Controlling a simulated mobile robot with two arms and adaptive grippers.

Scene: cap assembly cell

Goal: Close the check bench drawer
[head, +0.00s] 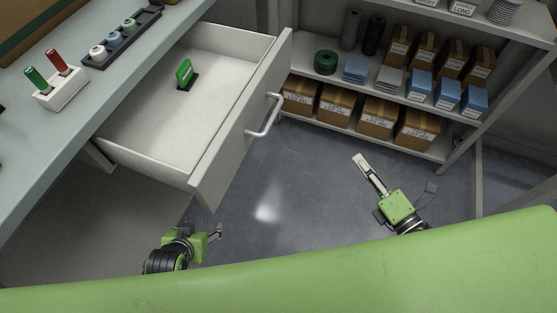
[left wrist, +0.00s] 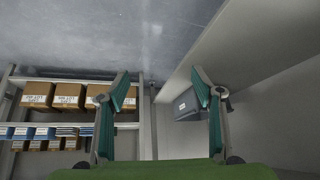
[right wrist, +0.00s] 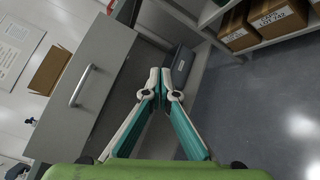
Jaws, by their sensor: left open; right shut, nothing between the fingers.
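The check bench drawer (head: 205,190) stands pulled out from the bench, and its inside shows from above. A green object (head: 184,72) is in it. The drawer's bar handle (head: 264,116) is on the front panel; it also shows in the right wrist view (right wrist: 80,86). My right gripper (head: 361,162) is shut and empty, out in front of the drawer to the right of the handle, apart from it. Its closed fingers show in the right wrist view (right wrist: 160,78). My left gripper (head: 218,233) is open and empty, near the drawer's near front corner, with its spread fingers in the left wrist view (left wrist: 160,85).
The bench top (head: 100,110) holds a white block (head: 61,89) with a green and a red tool, and a black tray (head: 122,38) with small round parts. A shelf rack (head: 455,105) with cartons stands behind. The floor (head: 300,190) before the drawer is clear.

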